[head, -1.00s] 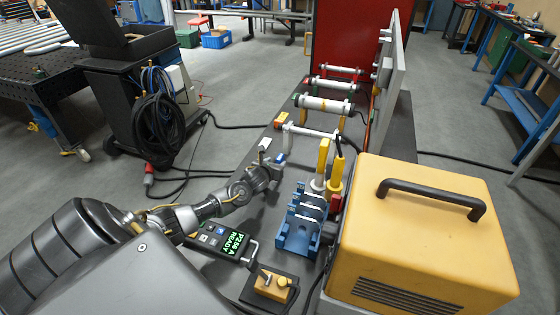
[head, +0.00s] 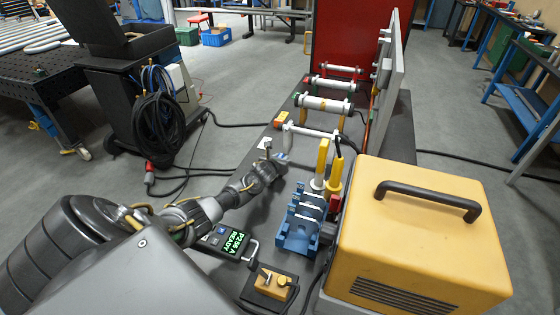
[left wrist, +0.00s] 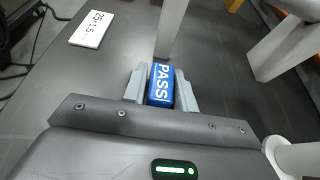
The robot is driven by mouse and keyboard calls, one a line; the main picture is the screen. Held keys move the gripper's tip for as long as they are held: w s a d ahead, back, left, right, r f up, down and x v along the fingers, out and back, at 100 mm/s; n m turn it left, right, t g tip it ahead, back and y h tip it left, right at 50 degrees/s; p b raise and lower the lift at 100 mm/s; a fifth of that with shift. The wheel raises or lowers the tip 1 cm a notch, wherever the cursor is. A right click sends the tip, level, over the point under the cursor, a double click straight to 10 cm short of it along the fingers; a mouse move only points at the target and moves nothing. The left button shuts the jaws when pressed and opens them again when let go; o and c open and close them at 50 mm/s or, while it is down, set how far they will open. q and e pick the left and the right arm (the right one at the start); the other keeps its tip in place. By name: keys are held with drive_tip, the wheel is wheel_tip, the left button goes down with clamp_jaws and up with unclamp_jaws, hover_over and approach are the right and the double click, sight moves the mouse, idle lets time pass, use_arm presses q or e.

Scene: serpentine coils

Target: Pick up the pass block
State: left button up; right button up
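The pass block (left wrist: 160,87) is a small blue block with white "PASS" lettering. In the left wrist view it sits between the two fingers of my left gripper (left wrist: 160,92), very close to both. I cannot tell whether the fingers press on it. In the head view my left gripper (head: 275,164) is low over the dark bench top, and a bit of the blue block (head: 282,157) shows at its tip. The block appears to be at bench level; its underside is hidden. My right gripper is not in view.
A blue slotted rack (head: 298,232) and yellow-handled tools (head: 322,158) stand right of the gripper, beside a large yellow case (head: 415,235). A meter with a green display (head: 235,242) lies nearer. A white label (left wrist: 91,29) lies on the bench.

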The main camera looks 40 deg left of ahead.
sight(280, 156)
use_arm(q)
clamp_jaws()
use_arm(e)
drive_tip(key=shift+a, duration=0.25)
use_arm(q)
drive_tip(key=shift+r, duration=0.15)
